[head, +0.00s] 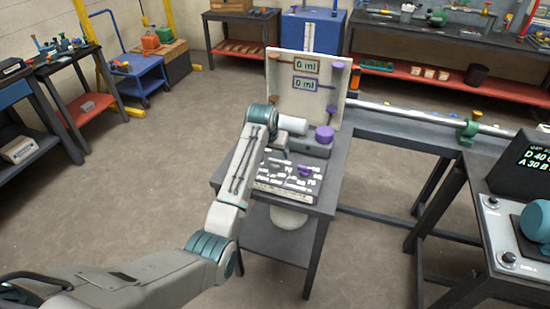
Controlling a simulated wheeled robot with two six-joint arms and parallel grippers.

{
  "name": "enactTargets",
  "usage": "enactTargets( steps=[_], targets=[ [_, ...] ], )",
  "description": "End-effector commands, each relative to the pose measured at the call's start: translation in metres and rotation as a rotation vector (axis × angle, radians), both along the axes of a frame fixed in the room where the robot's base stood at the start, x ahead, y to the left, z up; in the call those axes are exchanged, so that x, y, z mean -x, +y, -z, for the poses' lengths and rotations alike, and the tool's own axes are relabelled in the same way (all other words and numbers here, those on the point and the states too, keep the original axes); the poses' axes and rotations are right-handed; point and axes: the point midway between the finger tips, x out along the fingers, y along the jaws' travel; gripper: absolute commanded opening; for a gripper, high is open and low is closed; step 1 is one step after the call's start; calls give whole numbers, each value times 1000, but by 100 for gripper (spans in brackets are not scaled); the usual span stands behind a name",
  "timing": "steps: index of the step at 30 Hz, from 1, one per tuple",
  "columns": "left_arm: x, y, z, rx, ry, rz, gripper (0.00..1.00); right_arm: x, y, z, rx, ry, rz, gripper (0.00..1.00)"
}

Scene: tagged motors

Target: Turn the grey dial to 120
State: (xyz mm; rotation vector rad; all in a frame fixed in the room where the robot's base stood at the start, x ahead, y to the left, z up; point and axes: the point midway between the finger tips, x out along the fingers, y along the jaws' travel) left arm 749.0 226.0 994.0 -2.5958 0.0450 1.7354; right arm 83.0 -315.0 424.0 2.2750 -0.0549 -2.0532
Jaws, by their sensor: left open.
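On the small dark table in the middle stands a pale upright board (340,95) with two readouts, both showing "0 ml", one framed orange and one purple. A flat panel (283,189) with white scale marks lies in front of it, and a purple dial (304,171) sits on its right part. I cannot make out a grey dial; my left arm covers the panel's left part. My left gripper (281,150) is over the back of this panel, small and partly hidden by its own wrist. It is open, with nothing seen in it. My right gripper is not in view.
A purple-topped knob (324,134) stands on the base at the board's foot. At right, a bench holds a black display (523,165), a panel with dark knobs (508,257) and a teal motor (537,220). The floor left of the table is clear.

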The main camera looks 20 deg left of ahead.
Motion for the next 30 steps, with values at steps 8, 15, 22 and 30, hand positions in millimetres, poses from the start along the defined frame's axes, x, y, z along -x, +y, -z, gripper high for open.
enactTargets(
  steps=[8, 15, 22, 30],
  targets=[
    [-18, 0, 44, 0, 2, 0, 71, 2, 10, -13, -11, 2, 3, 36],
    [-25, -1, 63, 0, 0, 0, 71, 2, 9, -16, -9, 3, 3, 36],
    [-26, -1, 65, 0, -1, 0, 71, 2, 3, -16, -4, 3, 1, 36],
    [-26, -1, 65, 0, -1, 0, 34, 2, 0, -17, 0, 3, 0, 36]
  ],
)
